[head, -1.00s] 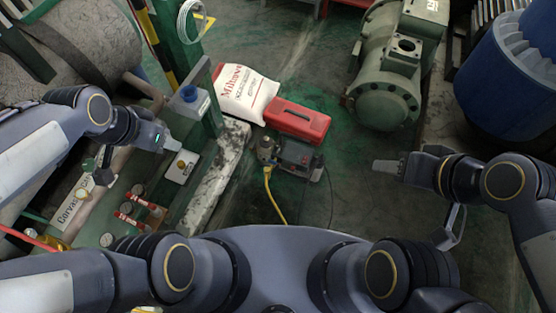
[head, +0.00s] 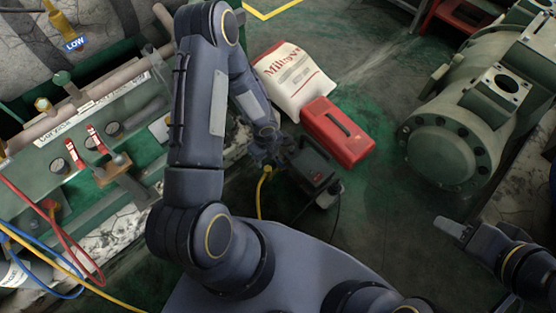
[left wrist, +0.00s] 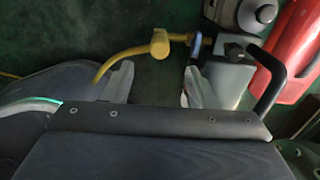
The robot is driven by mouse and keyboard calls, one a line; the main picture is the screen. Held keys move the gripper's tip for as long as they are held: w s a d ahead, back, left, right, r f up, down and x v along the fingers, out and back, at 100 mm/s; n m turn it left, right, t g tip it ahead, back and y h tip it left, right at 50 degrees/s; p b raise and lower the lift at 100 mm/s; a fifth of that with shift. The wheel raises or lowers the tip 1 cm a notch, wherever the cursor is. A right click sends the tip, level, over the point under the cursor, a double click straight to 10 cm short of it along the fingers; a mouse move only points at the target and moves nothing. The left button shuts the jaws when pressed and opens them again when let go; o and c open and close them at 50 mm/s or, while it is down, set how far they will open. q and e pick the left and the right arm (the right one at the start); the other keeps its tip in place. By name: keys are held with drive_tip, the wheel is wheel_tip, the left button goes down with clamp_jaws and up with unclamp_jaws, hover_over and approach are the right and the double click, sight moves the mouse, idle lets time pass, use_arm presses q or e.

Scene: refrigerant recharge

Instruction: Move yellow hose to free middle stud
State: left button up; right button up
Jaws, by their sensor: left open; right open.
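The yellow hose (head: 262,195) runs up to the grey pump (head: 315,165) on the floor. In the left wrist view its yellow end fitting (left wrist: 160,43) sits by the pump. My left gripper (left wrist: 157,70) is open there, the fitting just beyond and between its fingertips. In the head view the left fingers are mostly hidden behind my wrist. My right gripper (head: 453,229) is open and empty over the floor at right. The green panel (head: 45,185) at left carries several dark round caps and red-handled valves; I cannot tell which part is the middle stud.
A red case (head: 338,132) and a white sack (head: 292,80) lie beyond the pump. A large green compressor (head: 455,150) stands at right. Red, blue and yellow hoses (head: 70,262) cross the lower left. A yellow device marked LOW (head: 66,27) is at top left.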

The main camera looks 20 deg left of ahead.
sight(267, 169)
use_arm(q)
drive_tip(key=shift+d+f, duration=0.1)
drive_tip(key=shift+f, duration=0.35)
wheel_tip(267, 169, down, 8)
drive_tip(key=b, duration=0.7)
drive_tip(key=shift+f, duration=0.1)
drive_tip(key=shift+s, duration=0.1)
drive_tip(key=c, duration=1)
